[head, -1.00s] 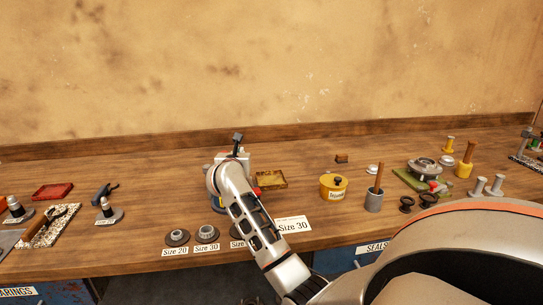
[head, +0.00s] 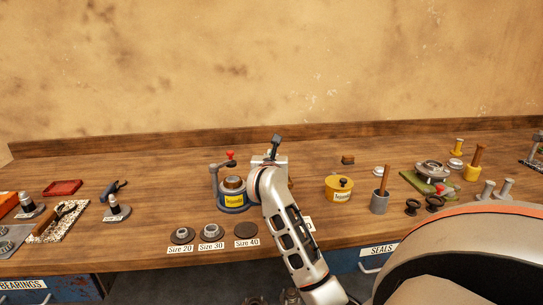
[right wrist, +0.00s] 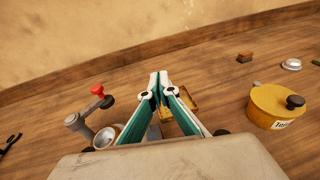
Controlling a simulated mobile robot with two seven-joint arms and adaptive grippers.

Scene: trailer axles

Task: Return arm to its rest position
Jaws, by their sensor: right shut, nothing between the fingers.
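My right arm (head: 290,225) reaches over the bench from the lower right in the head view, bent at a joint above the middle of the bench. Its gripper is mostly hidden behind the arm there. In the right wrist view my right gripper (right wrist: 159,75) shows its two green-sided fingers meeting at the tips, with nothing held. It points over the bench toward the wall, above a small yellow tray (right wrist: 182,100). My left gripper is in neither view.
A blue-based device with a red knob (head: 232,200) stands just left of the arm. Size-marked discs (head: 211,232) line the front edge. A yellow pot (head: 339,190) and a grey cup (head: 379,203) stand to the right. Bare wood (head: 160,175) lies left of the device.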

